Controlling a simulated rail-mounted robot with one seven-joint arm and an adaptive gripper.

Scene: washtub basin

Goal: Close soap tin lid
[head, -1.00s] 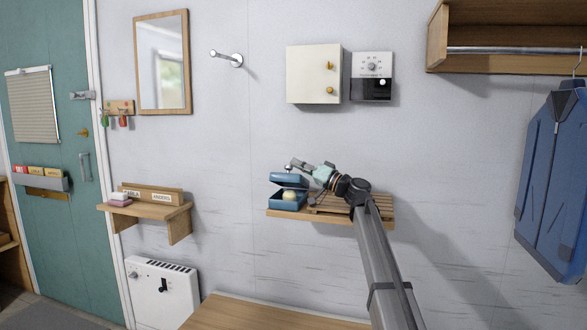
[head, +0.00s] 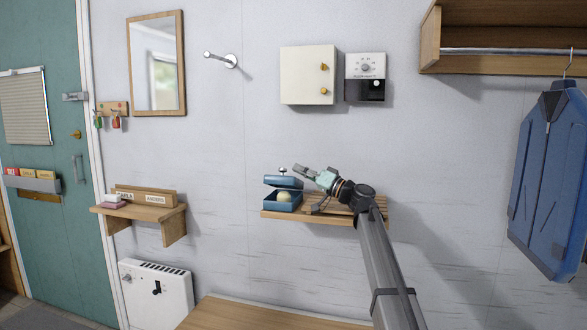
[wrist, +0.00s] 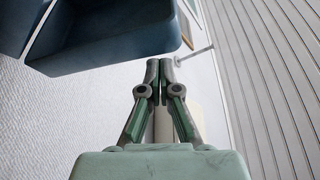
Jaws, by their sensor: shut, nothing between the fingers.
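The blue soap tin (head: 281,203) sits at the left end of a small slatted wall shelf. Its lid (head: 282,182) is raised above the box, with a gap at the front. A pale round soap (head: 284,197) shows in that gap. A light knob (head: 283,170) stands on top of the lid. My gripper (head: 297,167) is just right of the knob, above the lid's right side, and looks apart from it. In the wrist view its fingertips (wrist: 160,65) are together and empty. Part of the blue tin (wrist: 100,45) shows beyond them at upper left; I cannot tell lid from box there.
The slatted shelf (head: 376,219) extends right under my arm. A white cabinet (head: 307,75) and a control box (head: 366,77) hang on the wall above. A wooden bench top (head: 255,315) lies below.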

